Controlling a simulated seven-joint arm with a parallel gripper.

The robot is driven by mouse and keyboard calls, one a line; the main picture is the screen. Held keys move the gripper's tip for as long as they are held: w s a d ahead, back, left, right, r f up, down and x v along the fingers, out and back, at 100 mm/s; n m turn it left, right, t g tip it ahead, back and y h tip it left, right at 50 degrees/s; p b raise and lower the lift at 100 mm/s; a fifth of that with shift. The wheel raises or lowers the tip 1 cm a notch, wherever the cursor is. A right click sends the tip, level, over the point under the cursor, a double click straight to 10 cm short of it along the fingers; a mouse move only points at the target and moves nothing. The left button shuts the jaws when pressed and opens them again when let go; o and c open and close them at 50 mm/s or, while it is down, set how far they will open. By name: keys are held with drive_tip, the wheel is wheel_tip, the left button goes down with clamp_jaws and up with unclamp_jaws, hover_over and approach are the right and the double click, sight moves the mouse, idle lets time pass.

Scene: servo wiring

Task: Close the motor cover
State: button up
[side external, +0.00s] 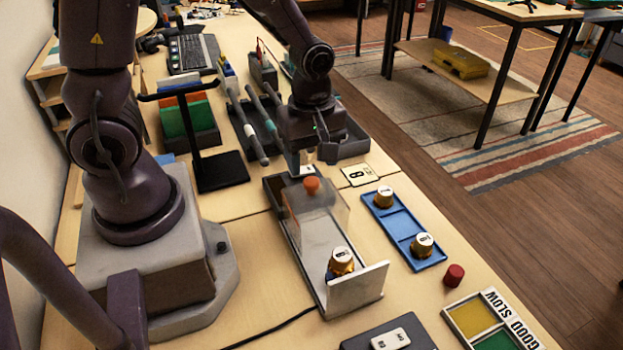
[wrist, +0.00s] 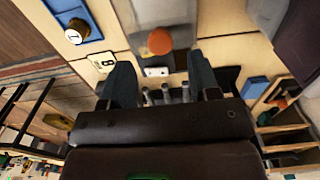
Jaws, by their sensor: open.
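The motor cover (side external: 334,210) is a clear cover with an orange knob (side external: 311,185). It sits at the far part of a long grey metal fixture (side external: 318,243). A gold-capped motor (side external: 341,262) stands uncovered at the fixture's near end, beside an upright end plate (side external: 357,287). My gripper (side external: 304,168) is open and empty, pointing down just behind the knob at the fixture's far end. In the wrist view the orange knob (wrist: 160,41) lies ahead of and between the two fingers (wrist: 160,80), apart from both.
A blue tray (side external: 404,228) with two gold-capped motors lies right of the fixture. A red cap (side external: 454,275) and a sorting tray marked GOOD and SLOW (side external: 510,318) are at front right. A black stand (side external: 221,171) is left. A number card (side external: 357,175) lies right of my gripper.

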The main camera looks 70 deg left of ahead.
sight(312, 181)
drive_tip(key=shift+f, duration=2.65)
